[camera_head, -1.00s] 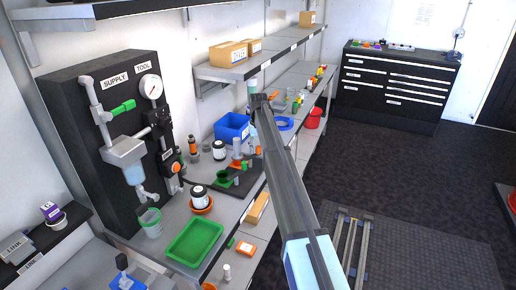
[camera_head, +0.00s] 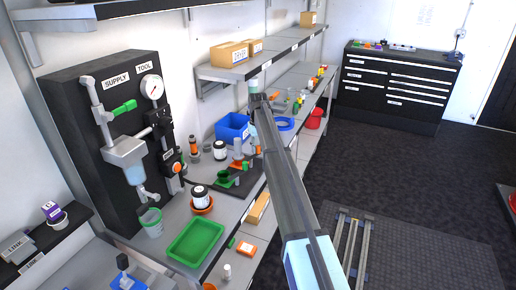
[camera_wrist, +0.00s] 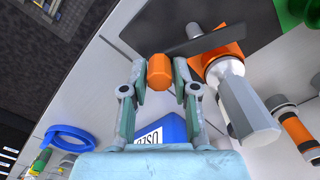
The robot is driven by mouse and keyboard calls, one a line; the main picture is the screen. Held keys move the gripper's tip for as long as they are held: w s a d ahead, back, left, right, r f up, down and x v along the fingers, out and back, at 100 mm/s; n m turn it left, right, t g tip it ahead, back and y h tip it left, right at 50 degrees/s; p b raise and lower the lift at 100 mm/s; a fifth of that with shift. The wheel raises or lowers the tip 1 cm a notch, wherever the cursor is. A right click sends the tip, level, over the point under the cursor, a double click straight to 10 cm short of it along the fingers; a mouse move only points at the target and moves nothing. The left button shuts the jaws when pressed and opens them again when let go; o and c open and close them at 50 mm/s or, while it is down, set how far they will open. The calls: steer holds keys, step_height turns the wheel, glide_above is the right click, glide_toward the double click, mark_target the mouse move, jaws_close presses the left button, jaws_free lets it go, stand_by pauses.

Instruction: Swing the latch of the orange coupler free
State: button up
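In the wrist view, a short orange cylinder (camera_wrist: 160,72) sits between the fingertips of my gripper (camera_wrist: 161,78). The pads lie close on both of its sides and appear shut on it. A thin dark bar (camera_wrist: 208,42) runs from near this cylinder across the orange coupler (camera_wrist: 232,47); whether they are joined is unclear. A grey cylindrical part (camera_wrist: 240,103) stands in front of the coupler. In the head view, the orange coupler (camera_head: 237,164) is on the bench left of my arm. My arm hides the gripper and cylinder there.
A blue bin (camera_head: 232,127) stands behind the coupler, and a green flange (camera_head: 222,179) in front of it. An orange-banded bottle (camera_wrist: 297,130) is right of the grey part. A blue ring (camera_wrist: 72,139) lies on the bench to the left. A green tray (camera_head: 195,240) is nearer.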

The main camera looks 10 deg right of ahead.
steer(key=shift+o, duration=0.4)
step_height(320, 180, up, 12)
stand_by(0.5)
